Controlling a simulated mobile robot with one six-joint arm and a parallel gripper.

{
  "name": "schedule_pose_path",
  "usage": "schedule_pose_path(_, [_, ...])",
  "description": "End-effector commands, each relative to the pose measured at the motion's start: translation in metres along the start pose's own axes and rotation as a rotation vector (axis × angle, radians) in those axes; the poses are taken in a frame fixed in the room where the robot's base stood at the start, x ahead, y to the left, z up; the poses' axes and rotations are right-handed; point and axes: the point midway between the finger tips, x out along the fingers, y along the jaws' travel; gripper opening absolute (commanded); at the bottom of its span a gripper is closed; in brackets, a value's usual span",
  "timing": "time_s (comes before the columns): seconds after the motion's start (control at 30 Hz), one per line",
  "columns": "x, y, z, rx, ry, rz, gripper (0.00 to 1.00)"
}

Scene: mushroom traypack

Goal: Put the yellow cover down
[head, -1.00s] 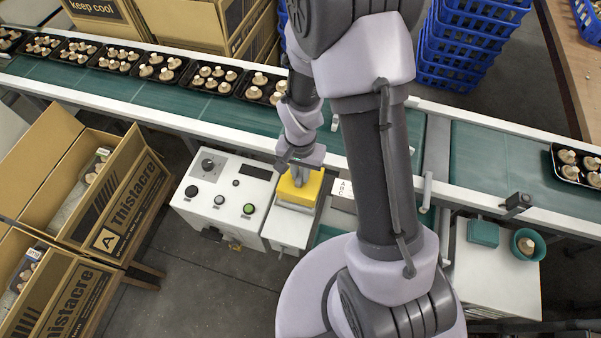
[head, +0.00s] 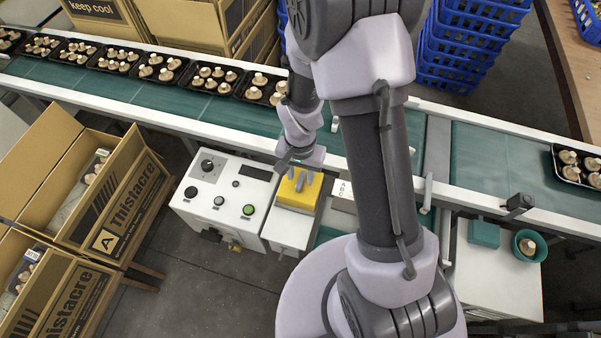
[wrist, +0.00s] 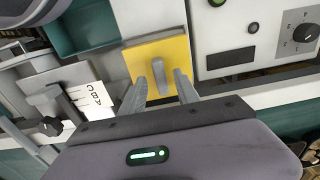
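The yellow cover (head: 297,200) is a square plate with a grey handle (wrist: 159,76) standing up from its middle. It lies on top of the white box at the near side of the conveyor and looks flat there. My gripper (head: 299,182) is right over the cover. In the wrist view my gripper (wrist: 160,84) has its two fingers spread, one on each side of the handle, with a visible gap to it. The cover (wrist: 140,58) is otherwise in clear view; what lies beneath it is hidden.
A control panel (head: 225,192) with knobs and buttons stands just left of the cover. A white ABC label card (head: 343,190) is just right. Behind runs the green conveyor (head: 150,92) with mushroom trays. Open cartons (head: 125,205) stand at the left.

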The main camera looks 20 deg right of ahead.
Motion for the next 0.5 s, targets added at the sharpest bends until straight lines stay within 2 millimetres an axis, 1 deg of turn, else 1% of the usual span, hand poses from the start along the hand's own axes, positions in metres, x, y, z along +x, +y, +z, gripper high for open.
schedule_pose_path(0.03, [-0.019,-0.001,-0.001,0.000,0.003,-0.002,0.38])
schedule_pose_path(0.07, [-0.028,-0.001,-0.001,0.000,0.004,-0.003,0.38])
schedule_pose_path(0.1, [-0.041,-0.001,-0.001,0.000,0.005,-0.003,0.38])
schedule_pose_path(0.2, [-0.072,-0.001,-0.001,0.000,0.004,-0.003,0.38])
schedule_pose_path(0.3, [-0.098,-0.001,-0.001,0.000,0.003,-0.002,0.38])
schedule_pose_path(0.4, [-0.115,-0.001,-0.001,0.000,0.003,-0.002,0.38])
schedule_pose_path(0.5, [-0.125,0.000,0.000,0.000,0.003,-0.003,0.38])
